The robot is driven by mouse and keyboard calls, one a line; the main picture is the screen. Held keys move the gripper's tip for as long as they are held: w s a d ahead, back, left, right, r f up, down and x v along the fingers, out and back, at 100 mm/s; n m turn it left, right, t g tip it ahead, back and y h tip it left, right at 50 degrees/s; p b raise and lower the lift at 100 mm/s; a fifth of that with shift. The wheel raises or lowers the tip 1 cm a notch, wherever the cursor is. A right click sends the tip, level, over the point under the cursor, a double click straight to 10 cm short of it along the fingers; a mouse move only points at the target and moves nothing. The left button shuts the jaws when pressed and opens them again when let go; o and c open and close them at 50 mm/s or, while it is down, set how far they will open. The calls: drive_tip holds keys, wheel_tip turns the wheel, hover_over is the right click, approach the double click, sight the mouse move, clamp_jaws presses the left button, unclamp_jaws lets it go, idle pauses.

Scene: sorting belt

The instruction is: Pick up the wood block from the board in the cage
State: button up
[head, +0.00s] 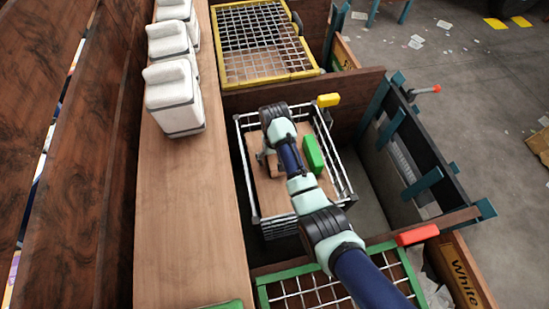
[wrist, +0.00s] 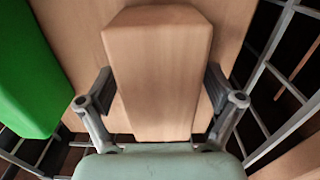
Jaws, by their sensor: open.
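The wood block (wrist: 158,60) is a pale, long block with bevelled edges on the board (wrist: 85,18). In the wrist view, my gripper (wrist: 157,90) is open, with one finger on either side of the block and small gaps visible beside it. In the head view, the board (head: 292,195) lies in the white wire cage (head: 246,180), and my arm reaches down over it. There my gripper (head: 267,158) and wrist hide most of the block. A green block (head: 313,154) lies on the board to the right; it shows at left in the wrist view (wrist: 28,75).
The cage's wire walls (wrist: 285,60) rise close to my gripper. A yellow-framed grate (head: 265,82) is behind the cage and a green-framed grate (head: 262,291) in front. White containers (head: 173,98) stand on the wooden ledge (head: 185,230) at left.

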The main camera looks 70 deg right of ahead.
drive_tip(key=c, duration=1.4)
drive_tip(key=shift+r, duration=0.1)
drive_tip(key=shift+r, duration=0.1)
wheel_tip(320, 180, up, 20)
drive_tip(key=p, duration=1.1)
drive_tip(key=shift+p, duration=0.3)
